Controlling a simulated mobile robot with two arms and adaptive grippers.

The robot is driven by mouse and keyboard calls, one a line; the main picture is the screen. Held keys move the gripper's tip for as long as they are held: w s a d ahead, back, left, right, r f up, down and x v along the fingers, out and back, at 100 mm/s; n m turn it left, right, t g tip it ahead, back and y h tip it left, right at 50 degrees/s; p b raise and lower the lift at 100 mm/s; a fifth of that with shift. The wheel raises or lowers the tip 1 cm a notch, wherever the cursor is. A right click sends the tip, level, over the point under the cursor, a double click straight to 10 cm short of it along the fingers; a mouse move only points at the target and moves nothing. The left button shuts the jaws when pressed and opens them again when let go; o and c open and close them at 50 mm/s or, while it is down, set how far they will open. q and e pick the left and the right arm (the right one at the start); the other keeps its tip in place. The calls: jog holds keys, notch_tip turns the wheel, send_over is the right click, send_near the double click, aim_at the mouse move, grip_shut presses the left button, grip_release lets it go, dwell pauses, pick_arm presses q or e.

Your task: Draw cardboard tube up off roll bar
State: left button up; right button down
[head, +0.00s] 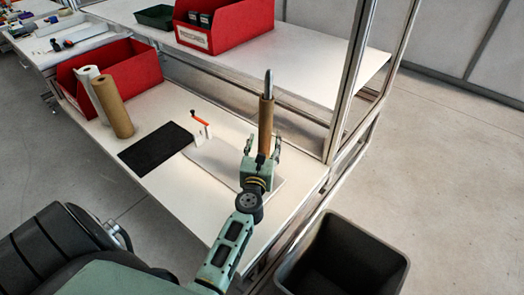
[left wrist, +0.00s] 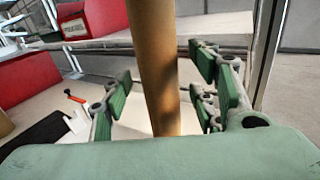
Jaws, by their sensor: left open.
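The brown cardboard tube (head: 266,118) stands upright on the roll bar (head: 268,84), whose grey metal tip sticks out above the tube's top. The bar's foot is hidden behind my gripper. My left gripper (head: 262,147) is open at the lower part of the tube, with one finger on each side. In the left wrist view, the tube (left wrist: 156,75) runs between the spread green fingers (left wrist: 165,90), with gaps visible on both sides. I cannot tell if anything touches it. My right gripper is in neither view.
A white board (head: 215,160) with an orange-handled clamp (head: 200,122) and a black mat (head: 156,147) lie left of the tube. A brown roll (head: 113,108) stands further left. A metal frame post (head: 350,80) rises on the right. A dark bin (head: 345,225) stands on the floor.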

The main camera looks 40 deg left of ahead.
aim_at(265, 108)
pick_arm(q)
jog(key=shift+w+a, duration=0.3)
jog(key=shift+w, duration=0.25)
jog(key=c, duration=1.3)
jog(key=o, duration=0.6)
jog(key=shift+c, duration=0.2)
jog(key=c, duration=0.5)
jog(key=r+p, duration=1.3)
jog(key=r, duration=0.1)
jog(key=shift+d+p, duration=0.3)
jog(key=shift+p, duration=0.05)
jog(key=shift+r, duration=0.1)
